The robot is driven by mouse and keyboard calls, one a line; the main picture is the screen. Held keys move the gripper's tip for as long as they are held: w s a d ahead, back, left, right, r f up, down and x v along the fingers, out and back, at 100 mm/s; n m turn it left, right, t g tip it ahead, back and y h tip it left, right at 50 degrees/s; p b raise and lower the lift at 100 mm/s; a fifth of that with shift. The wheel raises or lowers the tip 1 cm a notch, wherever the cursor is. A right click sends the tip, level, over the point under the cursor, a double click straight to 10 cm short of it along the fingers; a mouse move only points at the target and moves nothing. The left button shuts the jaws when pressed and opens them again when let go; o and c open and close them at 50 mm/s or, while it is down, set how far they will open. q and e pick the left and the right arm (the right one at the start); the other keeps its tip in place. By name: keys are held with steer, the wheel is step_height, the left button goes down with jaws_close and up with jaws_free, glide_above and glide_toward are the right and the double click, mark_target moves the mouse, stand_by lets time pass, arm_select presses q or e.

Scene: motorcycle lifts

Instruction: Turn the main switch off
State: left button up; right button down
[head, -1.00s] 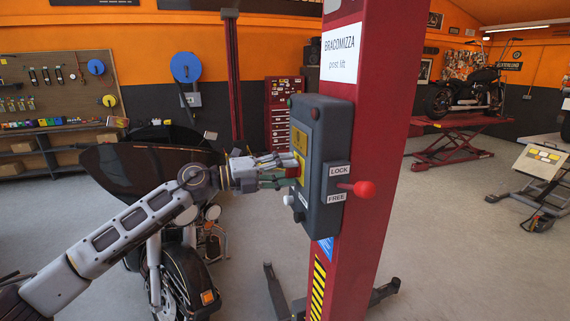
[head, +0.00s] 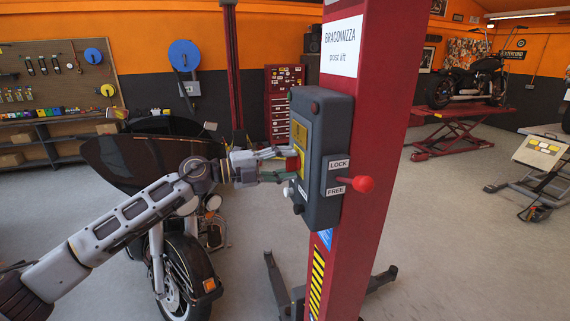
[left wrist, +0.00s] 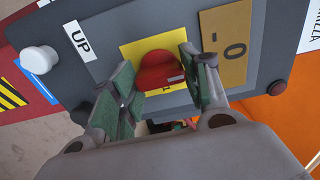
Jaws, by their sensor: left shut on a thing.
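The main switch is a red knob (left wrist: 160,72) on a yellow plate (left wrist: 137,48), on the face of a dark grey control box (head: 331,112). In the head view a bit of the red knob (head: 293,164) shows at the fingertips. My left gripper (head: 285,164) reaches the box from the left and is shut on the red knob. In the left wrist view its green-padded fingers (left wrist: 158,66) stand on both sides of the knob. My right gripper is not in view.
The box is fixed to a red lift post (head: 372,120). A red-balled lever (head: 362,184) sticks out at its right side, between LOCK and FREE labels. A white button (left wrist: 40,59) is near the UP label. A dark motorcycle (head: 150,170) stands behind my left arm.

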arm_select(q)
steer(key=o, duration=1)
steer(key=shift+v, duration=6)
